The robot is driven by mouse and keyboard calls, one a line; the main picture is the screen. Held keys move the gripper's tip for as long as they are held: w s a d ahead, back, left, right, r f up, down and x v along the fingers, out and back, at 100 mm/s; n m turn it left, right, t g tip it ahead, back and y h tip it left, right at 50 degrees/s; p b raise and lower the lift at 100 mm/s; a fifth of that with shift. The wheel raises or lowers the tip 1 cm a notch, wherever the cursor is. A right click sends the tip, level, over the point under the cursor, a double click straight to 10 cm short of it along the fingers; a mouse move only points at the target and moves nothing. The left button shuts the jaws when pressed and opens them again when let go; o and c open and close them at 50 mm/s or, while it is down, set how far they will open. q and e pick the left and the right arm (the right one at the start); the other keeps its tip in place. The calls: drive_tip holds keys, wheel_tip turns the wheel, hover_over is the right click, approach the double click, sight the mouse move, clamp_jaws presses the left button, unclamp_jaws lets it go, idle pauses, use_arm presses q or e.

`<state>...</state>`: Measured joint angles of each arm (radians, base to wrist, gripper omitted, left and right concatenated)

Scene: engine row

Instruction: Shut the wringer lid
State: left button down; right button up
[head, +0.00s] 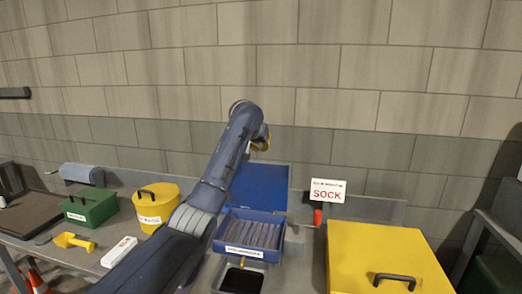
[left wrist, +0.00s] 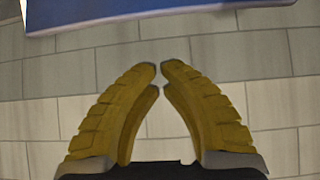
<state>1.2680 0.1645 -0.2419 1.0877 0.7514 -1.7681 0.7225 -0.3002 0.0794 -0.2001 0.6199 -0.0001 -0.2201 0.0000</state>
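The wringer appears to be the blue box (head: 248,234) with grey ribbed slats inside and a white label on its front. Its blue lid (head: 262,186) stands open, raised at the back of the box. My left gripper (head: 260,142) is above and by the top edge of the lid, partly hidden by its own arm. In the left wrist view my left gripper (left wrist: 159,73) has its yellow fingertips close together, with a slim gap and nothing held. A blue edge, likely the lid (left wrist: 150,10), crosses the top of that view, apart from the fingertips. My right gripper is out of view.
A yellow lidded bin (head: 155,205) and a green box (head: 90,206) stand left of my arm. A large yellow box (head: 385,250) with a dark handle is at the right. A SOCK sign (head: 328,190) stands behind. A block wall (head: 330,90) backs the bench.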

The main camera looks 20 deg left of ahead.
use_arm(q)
wheel_tip(320, 180, down, 6)
drive_tip(key=w, duration=0.2)
drive_tip(key=shift+w+f, duration=0.2)
drive_tip(key=shift+w, duration=0.05)
idle(1.2)
drive_tip(key=shift+a, duration=0.1)
